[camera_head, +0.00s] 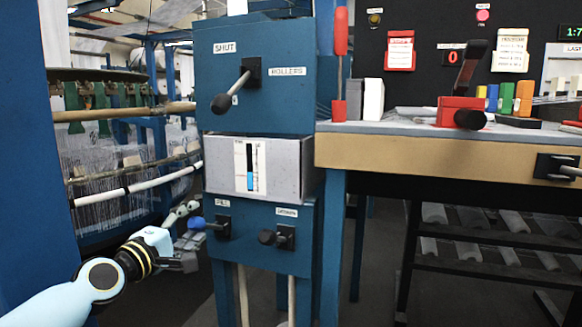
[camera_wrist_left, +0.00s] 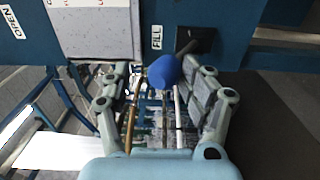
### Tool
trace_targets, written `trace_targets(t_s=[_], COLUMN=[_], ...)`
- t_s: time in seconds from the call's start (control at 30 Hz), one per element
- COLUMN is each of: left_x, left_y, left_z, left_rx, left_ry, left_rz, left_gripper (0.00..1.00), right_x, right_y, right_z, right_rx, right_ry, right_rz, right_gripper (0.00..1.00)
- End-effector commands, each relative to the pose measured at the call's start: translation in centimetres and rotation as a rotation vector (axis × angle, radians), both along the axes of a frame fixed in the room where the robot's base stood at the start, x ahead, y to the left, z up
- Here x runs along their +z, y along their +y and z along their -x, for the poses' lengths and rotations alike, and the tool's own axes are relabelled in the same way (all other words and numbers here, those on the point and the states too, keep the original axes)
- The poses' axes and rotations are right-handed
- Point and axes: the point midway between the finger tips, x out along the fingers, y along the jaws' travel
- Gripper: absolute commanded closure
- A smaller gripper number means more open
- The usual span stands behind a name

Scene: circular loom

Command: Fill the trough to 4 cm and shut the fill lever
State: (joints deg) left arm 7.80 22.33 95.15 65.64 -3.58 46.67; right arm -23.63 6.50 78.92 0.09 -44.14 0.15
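The fill lever (camera_head: 219,226) is on the lower blue panel under a "FILL" label and ends in a blue knob (camera_head: 196,222). The grey trough (camera_head: 214,162) is above it, with a gauge (camera_head: 250,166) on its front; blue shows in the gauge's lower part, but its marks are too small to read. My left gripper (camera_head: 187,233) is at the knob. In the left wrist view its fingers are spread apart, with the blue knob (camera_wrist_left: 165,72) between the fingertips; contact is not clear. My right gripper is not in view.
A second black-knobbed lever (camera_head: 276,237) is just right of the fill lever. A rollers lever (camera_head: 237,88) juts out above the trough. The loom (camera_head: 125,185) stands at the left, near my left arm. A workbench (camera_head: 430,156) is at the right.

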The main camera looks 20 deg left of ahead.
Motion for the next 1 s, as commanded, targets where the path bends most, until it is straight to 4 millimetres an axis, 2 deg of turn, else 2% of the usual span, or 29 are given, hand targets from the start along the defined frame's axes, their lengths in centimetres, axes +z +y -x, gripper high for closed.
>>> trace_targets(t_s=[0.27, 0.7, 0.83, 1.0], left_x=[0.0, -0.2, -0.2, -0.2], left_y=[-0.1, 0.5, 0.5, 0.6], left_z=[0.4, 7.2, 8.0, 8.1], left_rx=[-0.002, -0.002, -0.002, -0.001], left_ry=[0.000, 0.005, 0.004, 0.004], left_rz=[0.003, 0.000, 0.001, 0.002], left_gripper=[0.42, 0.42, 0.42, 0.42], right_x=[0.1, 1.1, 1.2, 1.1], right_y=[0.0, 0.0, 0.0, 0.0], right_z=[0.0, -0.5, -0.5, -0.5], right_rx=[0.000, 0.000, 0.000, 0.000], right_ry=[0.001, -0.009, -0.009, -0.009], right_rz=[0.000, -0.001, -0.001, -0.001], right_gripper=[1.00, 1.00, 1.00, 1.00])
